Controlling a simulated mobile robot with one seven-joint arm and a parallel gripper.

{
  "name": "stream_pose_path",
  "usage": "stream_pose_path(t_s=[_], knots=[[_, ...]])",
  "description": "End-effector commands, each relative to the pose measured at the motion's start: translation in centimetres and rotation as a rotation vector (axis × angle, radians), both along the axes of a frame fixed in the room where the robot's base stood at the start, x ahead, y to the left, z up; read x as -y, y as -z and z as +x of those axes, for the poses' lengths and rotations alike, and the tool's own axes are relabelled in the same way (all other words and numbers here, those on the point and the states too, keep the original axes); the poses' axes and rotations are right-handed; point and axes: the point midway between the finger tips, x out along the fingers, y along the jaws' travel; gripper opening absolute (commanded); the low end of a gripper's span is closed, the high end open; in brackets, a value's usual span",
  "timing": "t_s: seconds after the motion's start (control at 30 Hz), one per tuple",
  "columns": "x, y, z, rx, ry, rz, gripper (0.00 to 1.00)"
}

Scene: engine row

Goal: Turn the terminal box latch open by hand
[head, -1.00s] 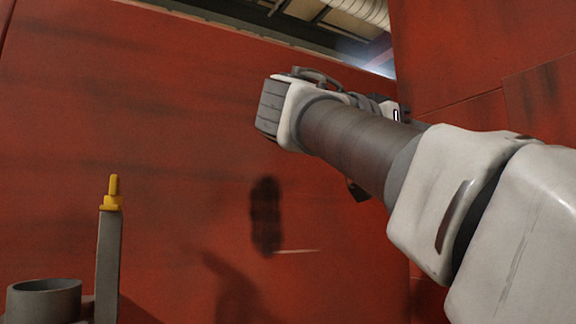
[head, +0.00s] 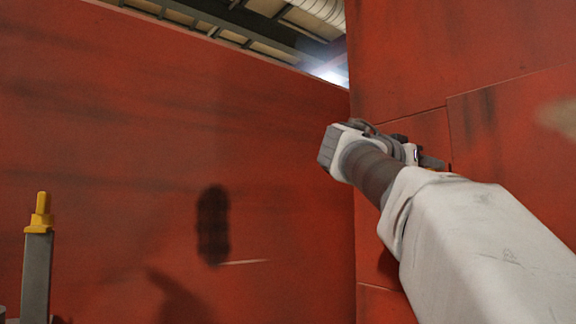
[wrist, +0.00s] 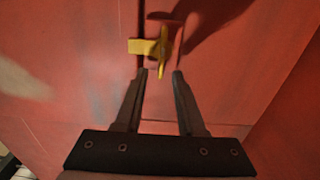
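The yellow latch (wrist: 151,47) is on a red panel at the top middle of the wrist view. It has a flat part pointing left and an upright part on its right, beside a dark vertical seam. My gripper (wrist: 160,73) is open, with its two dark fingers apart and their tips just below the latch. I cannot tell whether a fingertip touches the latch. In the head view my arm hides the latch, and only a small dark bit of my gripper (head: 432,162) shows at the right red wall.
A large red wall (head: 130,150) fills the left of the head view and meets the right red wall (head: 460,60) at a corner. A grey post (head: 37,275) with a yellow top (head: 40,212) stands at the lower left.

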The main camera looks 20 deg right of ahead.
Motion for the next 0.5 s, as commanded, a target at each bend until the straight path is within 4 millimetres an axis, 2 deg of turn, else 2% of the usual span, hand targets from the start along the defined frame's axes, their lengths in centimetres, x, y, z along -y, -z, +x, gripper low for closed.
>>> stream_pose_path(t_s=[0.1,0.37,0.4,0.5], knots=[[0.61,-0.07,0.24,0.000,-0.001,-0.001,0.39],[0.75,0.01,0.31,0.001,-0.001,0.000,0.39],[0.75,0.01,0.31,0.001,-0.001,0.000,0.37],[0.74,0.01,0.31,0.001,-0.001,0.000,0.19]])
